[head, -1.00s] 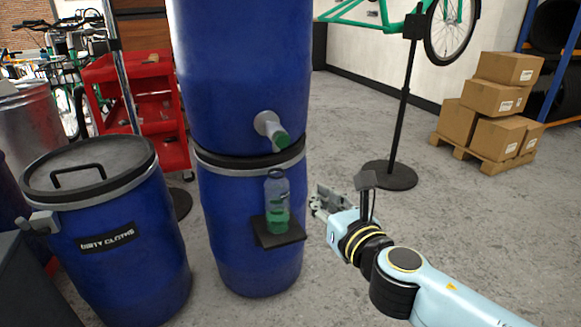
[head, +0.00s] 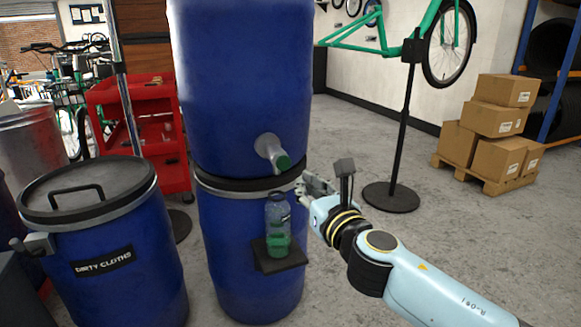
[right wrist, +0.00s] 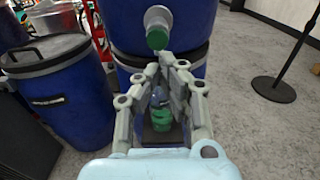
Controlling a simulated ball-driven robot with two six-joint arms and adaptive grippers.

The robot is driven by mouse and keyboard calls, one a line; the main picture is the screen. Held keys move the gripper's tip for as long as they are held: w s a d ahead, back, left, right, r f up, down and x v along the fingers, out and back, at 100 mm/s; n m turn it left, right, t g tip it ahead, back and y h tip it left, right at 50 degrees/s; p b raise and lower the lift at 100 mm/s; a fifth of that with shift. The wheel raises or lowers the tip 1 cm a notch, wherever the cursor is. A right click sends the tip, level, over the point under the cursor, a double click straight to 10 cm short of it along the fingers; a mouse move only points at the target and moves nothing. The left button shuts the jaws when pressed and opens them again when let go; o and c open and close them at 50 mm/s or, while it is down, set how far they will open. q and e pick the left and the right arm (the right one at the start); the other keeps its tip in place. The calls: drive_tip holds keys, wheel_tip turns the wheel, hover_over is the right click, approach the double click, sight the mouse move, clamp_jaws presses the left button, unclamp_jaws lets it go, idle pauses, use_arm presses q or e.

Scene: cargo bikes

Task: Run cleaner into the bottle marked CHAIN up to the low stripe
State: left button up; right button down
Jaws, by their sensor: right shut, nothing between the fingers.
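A clear bottle (head: 278,222) with a green lower part stands upright on a small dark shelf (head: 285,262) at the front of the lower blue drum. No lettering or stripe on it is readable. Above it, a grey spout with a green end (head: 282,162) sticks out of the upper blue drum (head: 240,80); no stream shows. My right gripper (head: 304,186) is shut and empty, just right of and below the spout end. In the right wrist view its fingertips (right wrist: 170,62) meet below the green spout end (right wrist: 158,38), with the bottle (right wrist: 160,112) seen between the fingers. My left gripper is out of view.
A blue drum marked DIRTY CLOTHS (head: 105,245) stands left of the stacked drums. A red cart (head: 150,125) is behind. A bike stand (head: 391,196) and boxes on a pallet (head: 495,135) stand to the right on open grey floor.

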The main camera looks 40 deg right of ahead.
sight(286, 163)
drive_tip(key=x, duration=0.7)
drive_tip(key=shift+w, duration=0.25)
drive_tip(key=shift+w+d, duration=0.1)
drive_tip(key=shift+w, duration=0.15)
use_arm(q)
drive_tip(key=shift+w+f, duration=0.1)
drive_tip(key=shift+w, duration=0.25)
use_arm(e)
drive_tip(key=shift+w, duration=0.15)
drive_tip(key=shift+x, duration=0.85)
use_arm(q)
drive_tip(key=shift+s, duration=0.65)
use_arm(e)
drive_tip(key=shift+r, duration=0.1)
